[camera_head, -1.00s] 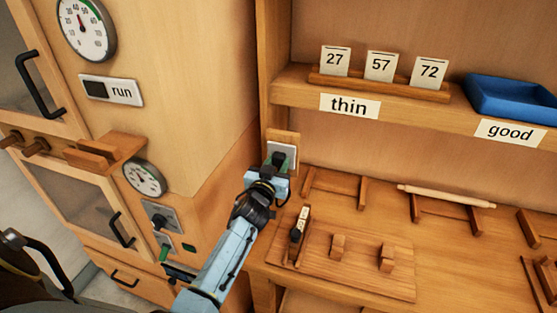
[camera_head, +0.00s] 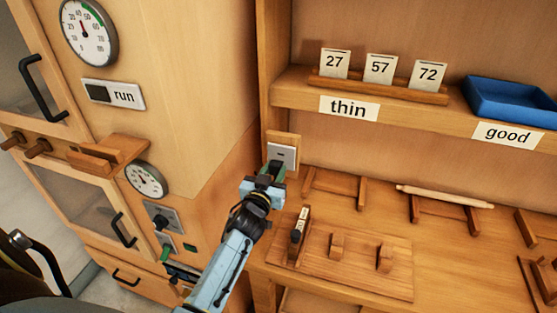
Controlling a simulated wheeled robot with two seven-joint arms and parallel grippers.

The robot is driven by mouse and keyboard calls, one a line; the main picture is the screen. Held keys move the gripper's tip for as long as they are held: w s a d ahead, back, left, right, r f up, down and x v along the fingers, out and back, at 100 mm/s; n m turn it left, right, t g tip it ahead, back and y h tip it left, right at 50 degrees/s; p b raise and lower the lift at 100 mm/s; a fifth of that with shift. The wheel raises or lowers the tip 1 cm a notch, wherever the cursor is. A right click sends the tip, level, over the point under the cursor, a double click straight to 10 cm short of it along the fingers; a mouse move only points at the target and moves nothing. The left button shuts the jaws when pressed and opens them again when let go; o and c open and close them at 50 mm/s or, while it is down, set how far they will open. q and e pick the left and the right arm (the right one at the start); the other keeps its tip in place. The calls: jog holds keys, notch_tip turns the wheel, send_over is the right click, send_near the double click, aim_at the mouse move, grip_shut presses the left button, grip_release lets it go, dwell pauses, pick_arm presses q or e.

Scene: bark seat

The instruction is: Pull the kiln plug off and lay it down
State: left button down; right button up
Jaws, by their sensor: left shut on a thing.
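The wall socket (camera_head: 284,154) is a pale plate on a wooden block at the left end of the shelf unit. Its upper face shows bare, with a small dark slot. My left gripper (camera_head: 268,178) is just in front of and below the socket, shut on the kiln plug (camera_head: 275,168). Only a small dark part of the plug shows between the fingers; the rest is hidden by the gripper. The plug looks apart from the socket by a short gap. My right gripper is not in view.
A wooden board (camera_head: 345,265) with upright pegs and a dark-handled tool (camera_head: 299,236) lies on the worktop right of my arm. Wooden racks and a rolling pin (camera_head: 445,196) are farther right. The kiln cabinet (camera_head: 190,80) with gauges stands left. Bare worktop shows between these.

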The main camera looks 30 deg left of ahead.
pick_arm(q)
jog(key=shift+p+v, duration=0.55)
jog(key=shift+v, duration=0.9)
